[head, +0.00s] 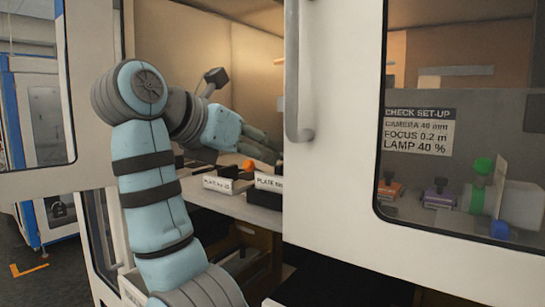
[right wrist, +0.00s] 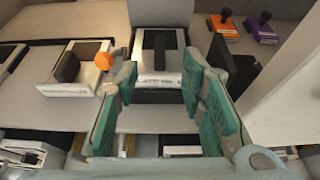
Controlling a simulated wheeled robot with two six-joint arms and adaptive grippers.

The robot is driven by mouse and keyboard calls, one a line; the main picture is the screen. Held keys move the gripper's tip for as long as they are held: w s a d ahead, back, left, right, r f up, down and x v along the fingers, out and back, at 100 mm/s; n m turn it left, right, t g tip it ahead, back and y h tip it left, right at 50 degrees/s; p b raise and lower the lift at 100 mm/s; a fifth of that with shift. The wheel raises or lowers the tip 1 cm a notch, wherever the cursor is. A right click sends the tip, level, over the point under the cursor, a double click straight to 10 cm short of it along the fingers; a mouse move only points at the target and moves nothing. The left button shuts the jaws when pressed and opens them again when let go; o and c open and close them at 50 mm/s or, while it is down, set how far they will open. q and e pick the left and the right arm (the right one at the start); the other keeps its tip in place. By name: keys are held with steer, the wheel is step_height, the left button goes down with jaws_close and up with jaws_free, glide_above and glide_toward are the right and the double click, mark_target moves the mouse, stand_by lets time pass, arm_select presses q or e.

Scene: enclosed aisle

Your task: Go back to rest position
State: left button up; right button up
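My right arm reaches through the opening into the lit enclosure in the head view. Its gripper (head: 262,148) is just above the plate holders, partly hidden by the white door. In the right wrist view the green-padded fingers (right wrist: 160,78) are apart, with nothing held between them. Beyond the fingertips is a white plate block (right wrist: 142,64) with a black handle; contact cannot be told. A white labelled plate holder (head: 217,184) stands left of the gripper. My left gripper is not in view.
The white door (head: 335,200) with a vertical handle (head: 298,75) stands close to the right of my arm. Behind its window are orange (head: 389,190) and purple (head: 438,195) blocks. An orange knob (right wrist: 104,61) is beside the left finger. More holders sit on a lower level.

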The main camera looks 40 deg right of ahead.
steer(key=shift+d, duration=0.1)
stand_by(0.3)
steer(key=x, duration=1)
steer(key=shift+w+d+f, duration=0.1)
steer(key=shift+d+f, duration=0.1)
steer(key=shift+d, duration=0.15)
steer(key=shift+w+d+r+p, duration=0.25)
steer(key=shift+d+r+p, duration=0.45)
steer(key=shift+r+p, duration=0.6)
steer(key=shift+p, duration=0.15)
steer(key=shift+s+a+r, duration=0.1)
steer(key=shift+a+r, duration=0.05)
steer(key=shift+a, duration=0.25)
